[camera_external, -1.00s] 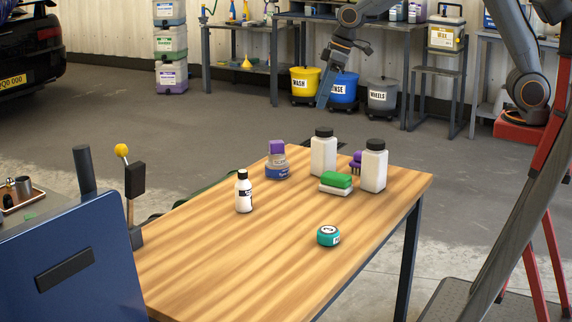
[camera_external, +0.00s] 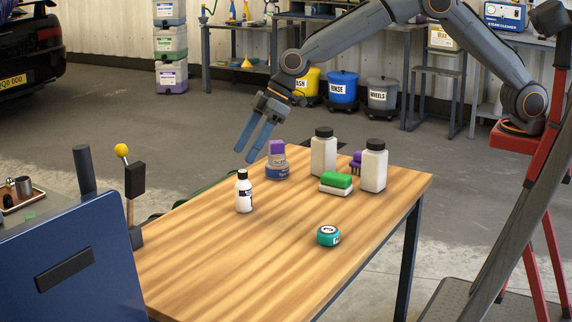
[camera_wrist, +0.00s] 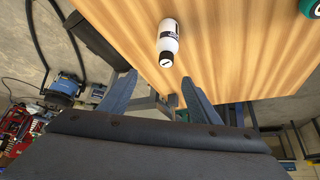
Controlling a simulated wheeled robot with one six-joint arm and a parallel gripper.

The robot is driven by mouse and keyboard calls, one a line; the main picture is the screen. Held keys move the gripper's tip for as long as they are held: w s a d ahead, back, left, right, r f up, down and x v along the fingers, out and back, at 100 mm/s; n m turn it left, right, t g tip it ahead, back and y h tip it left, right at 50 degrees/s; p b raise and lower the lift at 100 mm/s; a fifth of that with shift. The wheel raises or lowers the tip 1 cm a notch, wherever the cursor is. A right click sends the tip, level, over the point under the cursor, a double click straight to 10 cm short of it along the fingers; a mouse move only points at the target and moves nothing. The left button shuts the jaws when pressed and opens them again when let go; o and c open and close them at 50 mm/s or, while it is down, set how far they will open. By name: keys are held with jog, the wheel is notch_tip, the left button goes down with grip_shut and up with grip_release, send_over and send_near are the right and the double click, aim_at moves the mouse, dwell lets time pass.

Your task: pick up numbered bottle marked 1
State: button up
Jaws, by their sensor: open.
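A small white bottle with a black cap and a dark label (camera_external: 244,192) stands upright near the left edge of the wooden table (camera_external: 215,265). No number on it can be read. In the wrist view the bottle (camera_wrist: 168,42) shows ahead of the fingers. Two larger white bottles with black caps, one (camera_external: 323,154) and another (camera_external: 374,168), stand toward the back right; no marks on them can be read. My gripper (camera_external: 252,158) is open and empty, above and behind the small bottle. In the wrist view its blue fingers (camera_wrist: 158,90) are spread apart, not touching the bottle.
A green-topped sponge (camera_external: 336,182) lies by the larger bottles. A purple brush (camera_external: 356,162) is behind them. A blue tin with a purple block (camera_external: 277,165) stands near the small bottle. A teal round tin (camera_external: 328,236) sits in front. The front left tabletop is clear.

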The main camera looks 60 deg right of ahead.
send_near(239, 195)
jog(key=w+f, duration=0.2)
jog(key=f, duration=0.1)
jog(key=shift+w+f, duration=0.3)
jog(key=shift+w, duration=0.1)
jog(key=shift+x, duration=1.35)
jog(key=a+f+p, duration=0.2)
jog(key=f, duration=0.1)
jog(key=shift+w+a+f, duration=0.1)
jog(key=shift+w, duration=0.05)
jog(key=shift+w+a+f, duration=0.25)
jog(key=shift+a+f, duration=0.05)
jog(key=shift+f, duration=0.3)
jog(key=c, duration=1.2)
jog(key=shift+r, duration=0.1)
